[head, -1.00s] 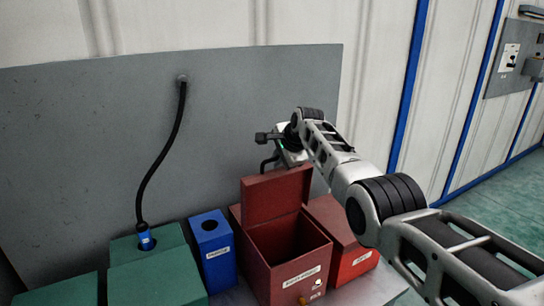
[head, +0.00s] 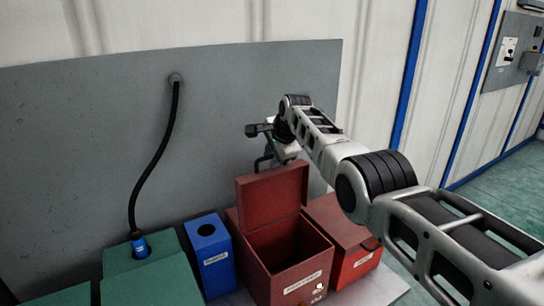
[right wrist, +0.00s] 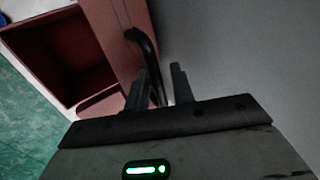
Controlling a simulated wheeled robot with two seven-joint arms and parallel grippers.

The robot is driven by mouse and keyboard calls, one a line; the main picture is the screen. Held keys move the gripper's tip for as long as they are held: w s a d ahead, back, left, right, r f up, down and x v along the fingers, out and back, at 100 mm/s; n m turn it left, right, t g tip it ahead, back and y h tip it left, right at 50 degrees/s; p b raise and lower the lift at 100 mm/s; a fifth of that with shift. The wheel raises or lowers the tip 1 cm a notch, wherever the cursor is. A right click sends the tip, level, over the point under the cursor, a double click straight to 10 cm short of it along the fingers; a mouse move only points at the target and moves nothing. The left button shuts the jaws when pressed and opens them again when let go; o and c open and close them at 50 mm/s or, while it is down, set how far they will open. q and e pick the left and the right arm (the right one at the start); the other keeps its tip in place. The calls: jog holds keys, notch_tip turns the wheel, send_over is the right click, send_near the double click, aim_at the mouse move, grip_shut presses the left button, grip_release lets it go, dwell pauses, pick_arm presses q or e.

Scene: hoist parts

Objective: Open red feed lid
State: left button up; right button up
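The red feed box (head: 290,275) stands on the bench with its red lid (head: 272,196) raised roughly upright at the back, so the dark inside shows. The open box (right wrist: 50,50) and lid (right wrist: 120,30) also show in the right wrist view. A black curved handle (right wrist: 145,50) sits on the lid's outer side. My right gripper (right wrist: 160,82) is behind the lid with its two fingers apart. The handle's end reaches down between or beside the fingers; I cannot tell if they touch. In the head view the fingers are hard to make out. My left gripper is not in view.
A second red box (head: 345,240) with a shut lid stands right of the open one. A blue box (head: 212,265) and green boxes (head: 165,265) stand left. A black cable (head: 150,160) runs from the grey panel (head: 80,140) to a green box.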

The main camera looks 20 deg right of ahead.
jog(key=shift+s+f, duration=0.1)
jog(key=shift+f, duration=0.05)
jog(key=b+v, duration=0.2)
jog(key=v, duration=1.4)
jog(key=shift+b, duration=0.35)
jog(key=s+a+f+n+g+h, duration=0.1)
jog(key=s+f+n, duration=0.45)
jog(key=f, duration=0.75)
jog(key=s+f+n+h, duration=0.1)
jog(key=s+f+n, duration=0.2)
jog(key=s+f, duration=0.85)
jog(key=s+a+f+n+g, duration=0.1)
jog(key=s+f+n, duration=0.2)
jog(key=s, duration=0.5)
jog(key=s+a+f+n+y, duration=0.1)
jog(key=s+a+f+n, duration=0.15)
jog(key=s, duration=0.55)
jog(key=s+a+f+n+g, duration=0.1)
jog(key=s+f+n, duration=0.25)
jog(key=s, duration=0.45)
jog(key=w+a+f+t+y, duration=0.2)
jog(key=w+a+f+t, duration=0.3)
jog(key=f, duration=0.3)
jog(key=shift+w+n+t+y, duration=0.3)
jog(key=shift+w+n+t, duration=0.25)
jog(key=shift+t, duration=0.35)
